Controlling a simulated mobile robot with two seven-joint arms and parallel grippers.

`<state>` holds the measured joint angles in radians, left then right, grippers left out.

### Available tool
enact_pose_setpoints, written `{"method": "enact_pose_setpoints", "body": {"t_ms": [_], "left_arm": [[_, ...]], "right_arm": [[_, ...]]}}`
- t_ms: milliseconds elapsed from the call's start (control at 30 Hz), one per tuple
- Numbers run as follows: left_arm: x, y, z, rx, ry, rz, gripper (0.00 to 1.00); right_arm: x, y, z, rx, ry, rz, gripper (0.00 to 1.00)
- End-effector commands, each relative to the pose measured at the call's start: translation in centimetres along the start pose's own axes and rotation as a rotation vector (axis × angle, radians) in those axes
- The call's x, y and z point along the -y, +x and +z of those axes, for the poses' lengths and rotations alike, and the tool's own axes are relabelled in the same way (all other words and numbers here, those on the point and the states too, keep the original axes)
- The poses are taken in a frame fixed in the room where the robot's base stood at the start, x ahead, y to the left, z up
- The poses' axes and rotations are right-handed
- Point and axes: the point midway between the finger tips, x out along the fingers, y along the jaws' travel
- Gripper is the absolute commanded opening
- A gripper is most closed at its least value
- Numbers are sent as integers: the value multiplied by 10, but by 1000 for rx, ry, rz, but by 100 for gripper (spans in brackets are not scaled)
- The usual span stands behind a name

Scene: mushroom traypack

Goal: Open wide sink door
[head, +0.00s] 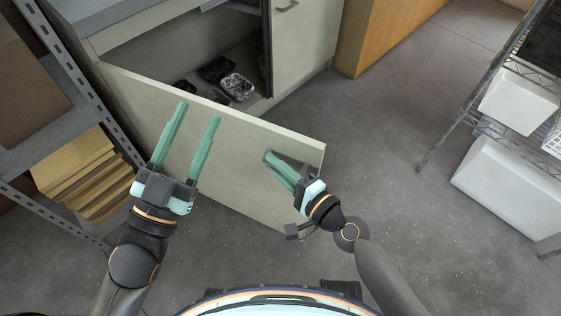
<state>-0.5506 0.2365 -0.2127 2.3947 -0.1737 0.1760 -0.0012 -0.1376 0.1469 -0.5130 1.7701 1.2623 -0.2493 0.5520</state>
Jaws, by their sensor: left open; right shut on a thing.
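The wide sink door (233,183) is a beige panel, swung well out from the cabinet (135,41), with its hinge side at the left. Behind it the inside of the cabinet shows, with a dark tray (216,69) and a grey-white tray (237,87) on its floor. My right gripper (268,157) is shut on the door handle, near the door's free right edge; the fingers hide most of the handle. My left gripper (199,111) is open and empty, with its fingers in front of the door's upper left part.
A metal shelf rack (90,112) with stacked cardboard (77,170) stands close at the left. A wire rack with white bins (499,187) is at the right. An orange-brown cabinet (377,29) stands behind. The grey floor (400,130) right of the door is clear.

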Motion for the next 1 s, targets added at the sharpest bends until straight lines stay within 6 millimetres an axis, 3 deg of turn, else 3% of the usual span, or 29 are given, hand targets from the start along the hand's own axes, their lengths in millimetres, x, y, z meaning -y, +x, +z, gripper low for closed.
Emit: {"method": "enact_pose_setpoints", "body": {"t_ms": [667,700,933,1000], "left_arm": [[-1,-1,9,35,-10,0,50],[-1,-1,9,35,-10,0,50],[-1,-1,8,34,-9,1,50],[-1,-1,8,34,-9,1,50]], "right_arm": [[-5,1,4,-3,-1,9,0],[-5,1,4,-3,-1,9,17],[-3,2,4,-3,-1,5,43],[-3,2,4,-4,-1,3,45]]}}
